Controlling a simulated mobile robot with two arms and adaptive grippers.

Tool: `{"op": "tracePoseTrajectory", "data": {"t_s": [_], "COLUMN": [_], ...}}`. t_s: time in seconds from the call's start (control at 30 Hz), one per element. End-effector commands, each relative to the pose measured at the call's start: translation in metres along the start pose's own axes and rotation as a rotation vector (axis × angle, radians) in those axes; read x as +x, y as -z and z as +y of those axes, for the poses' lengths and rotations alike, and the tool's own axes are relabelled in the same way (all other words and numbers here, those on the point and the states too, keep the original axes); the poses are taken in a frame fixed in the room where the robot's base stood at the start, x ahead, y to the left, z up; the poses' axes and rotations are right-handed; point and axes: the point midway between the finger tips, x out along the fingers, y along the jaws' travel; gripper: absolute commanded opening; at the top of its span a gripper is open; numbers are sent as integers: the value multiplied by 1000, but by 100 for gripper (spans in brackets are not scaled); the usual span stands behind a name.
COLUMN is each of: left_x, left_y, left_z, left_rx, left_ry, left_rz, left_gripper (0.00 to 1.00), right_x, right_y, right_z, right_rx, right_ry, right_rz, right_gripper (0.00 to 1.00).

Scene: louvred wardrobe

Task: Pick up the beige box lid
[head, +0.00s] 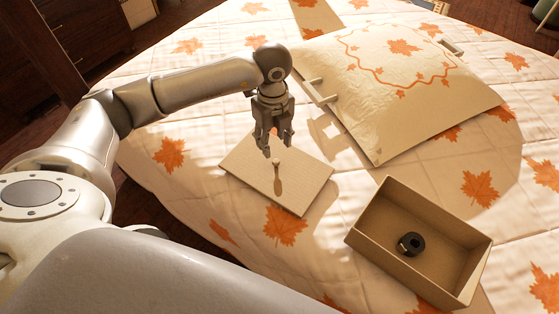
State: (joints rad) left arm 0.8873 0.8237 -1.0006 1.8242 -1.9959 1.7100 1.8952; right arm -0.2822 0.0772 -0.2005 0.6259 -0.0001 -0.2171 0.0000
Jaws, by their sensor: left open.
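The beige box lid (252,173) lies flat on the leaf-patterned quilt in the middle of the head view. A small upright knob (276,163) stands at its middle. My left gripper (277,153) is open, pointing down just above the knob; its fingertips are close to the knob top, and I cannot tell if they touch. The open beige box (365,240) sits to the right and nearer, with a black ring-shaped object (411,243) inside. My right gripper is not in view.
A large cream panel with orange leaves and handles (400,90) lies on the bed behind the box. The quilt (190,225) left of the lid is clear. Dark wooden furniture (75,40) stands at the back left.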

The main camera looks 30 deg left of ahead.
Motion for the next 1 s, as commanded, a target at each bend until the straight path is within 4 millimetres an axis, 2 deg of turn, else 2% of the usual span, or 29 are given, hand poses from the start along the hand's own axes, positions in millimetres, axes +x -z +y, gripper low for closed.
{"op": "tracePoseTrajectory", "data": {"t_s": [0.1, 0.27, 0.37, 0.63, 0.93, 1.0], "left_x": [19, 31, 40, 77, 82, 82], "left_y": [1, 1, 4, 7, 7, 7], "left_z": [0, -1, -1, -2, -2, -2], "left_rx": [1, 3, 3, 2, 3, 3], "left_ry": [-1, 1, 0, 2, 3, 3], "left_rz": [2, 1, 3, 2, 2, 2], "left_gripper": [43, 43, 43, 43, 43, 34], "right_x": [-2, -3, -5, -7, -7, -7], "right_y": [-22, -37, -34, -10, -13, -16], "right_z": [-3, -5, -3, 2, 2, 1], "right_rx": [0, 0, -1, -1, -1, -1], "right_ry": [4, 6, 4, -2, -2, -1], "right_rz": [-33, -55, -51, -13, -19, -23], "right_gripper": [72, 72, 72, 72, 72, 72]}}
